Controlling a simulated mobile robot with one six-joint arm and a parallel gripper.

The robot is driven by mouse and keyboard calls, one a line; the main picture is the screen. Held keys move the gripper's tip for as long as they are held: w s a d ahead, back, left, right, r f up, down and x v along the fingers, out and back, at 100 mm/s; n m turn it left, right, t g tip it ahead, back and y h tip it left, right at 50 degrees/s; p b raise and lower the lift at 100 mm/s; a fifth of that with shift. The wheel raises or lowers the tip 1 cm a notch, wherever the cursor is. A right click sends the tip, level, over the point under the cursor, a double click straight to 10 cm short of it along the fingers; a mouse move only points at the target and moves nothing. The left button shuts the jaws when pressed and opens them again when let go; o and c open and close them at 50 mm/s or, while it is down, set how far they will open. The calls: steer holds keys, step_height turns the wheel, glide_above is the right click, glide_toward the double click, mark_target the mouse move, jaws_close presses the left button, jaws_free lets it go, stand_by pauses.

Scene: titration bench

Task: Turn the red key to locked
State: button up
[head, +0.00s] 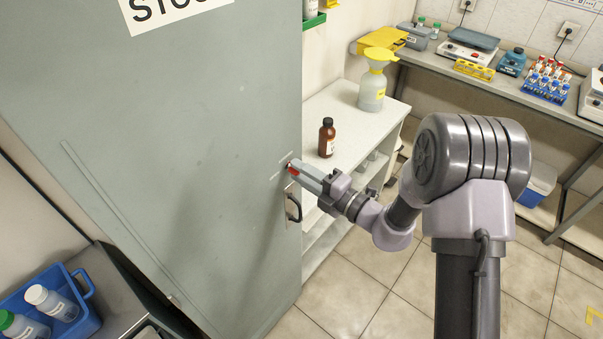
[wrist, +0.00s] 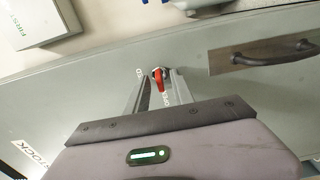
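The red key (wrist: 159,80) sits in a round lock on the grey cabinet door (wrist: 100,95). In the wrist view its red bow slants down, beside small white lettering at its lower right that seems to read "OPEN". Another small label, partly hidden, is at its upper left. My gripper (wrist: 160,76) has one finger on each side of the key, with a visible gap to each finger, so it is open around the key. In the head view a bit of the red key (head: 291,167) shows at the fingertips of my gripper (head: 297,171), close against the door.
A dark door handle (head: 293,205) is just below the lock. A white side bench (head: 345,115) right of the cabinet holds a brown bottle (head: 327,138) and a yellow-topped container (head: 372,90). A blue crate with bottles (head: 85,318) is at lower left. Tiled floor is clear below.

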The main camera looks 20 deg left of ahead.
jaws_close()
stand_by(0.4)
steer(key=n+b, duration=0.6)
steer(key=n, duration=0.8)
steer(key=shift+f, duration=0.2)
steer(key=shift+r+n+b, duration=0.15)
steer(key=shift+n+b, duration=1.2)
steer(key=shift+n, duration=0.55)
